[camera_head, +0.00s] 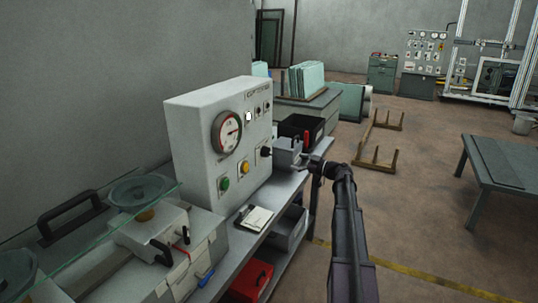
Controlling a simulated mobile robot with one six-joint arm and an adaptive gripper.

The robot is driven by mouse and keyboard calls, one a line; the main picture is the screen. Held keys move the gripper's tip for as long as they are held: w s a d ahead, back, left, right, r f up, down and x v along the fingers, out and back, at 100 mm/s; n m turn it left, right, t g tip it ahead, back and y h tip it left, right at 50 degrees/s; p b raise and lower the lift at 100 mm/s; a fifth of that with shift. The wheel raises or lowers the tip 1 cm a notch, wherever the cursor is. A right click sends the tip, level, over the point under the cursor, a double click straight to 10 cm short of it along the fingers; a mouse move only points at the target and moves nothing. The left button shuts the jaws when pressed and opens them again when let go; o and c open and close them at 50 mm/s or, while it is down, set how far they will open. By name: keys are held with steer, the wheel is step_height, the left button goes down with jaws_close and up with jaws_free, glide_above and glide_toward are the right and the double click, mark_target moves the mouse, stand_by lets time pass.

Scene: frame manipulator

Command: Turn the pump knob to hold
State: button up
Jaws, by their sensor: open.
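A pale grey control box (197,150) stands on the bench against the wall. Its front panel carries a round dial gauge (227,132) with a white face and a dark rim. A small black knob (265,152) sits at the lower right of the panel; it may be the pump knob, but its label is too small to read. More small dark switches (262,108) sit at the upper right. My gripper (304,162) is at the end of my dark arm, to the right of the panel and apart from the knob. It is open; its fingers are small and hard to make out.
A green button (225,184) and a yellow button (243,168) are low on the panel. A small grey box (287,152) and a black case (300,128) stand on the bench near my gripper. A glass sheet (85,232) lies at left. Floor at right is partly free.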

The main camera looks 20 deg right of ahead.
mark_target(271, 154)
steer(key=shift+w, duration=0.1)
steer(key=shift+x, duration=6.8)
steer(key=c, duration=1.2)
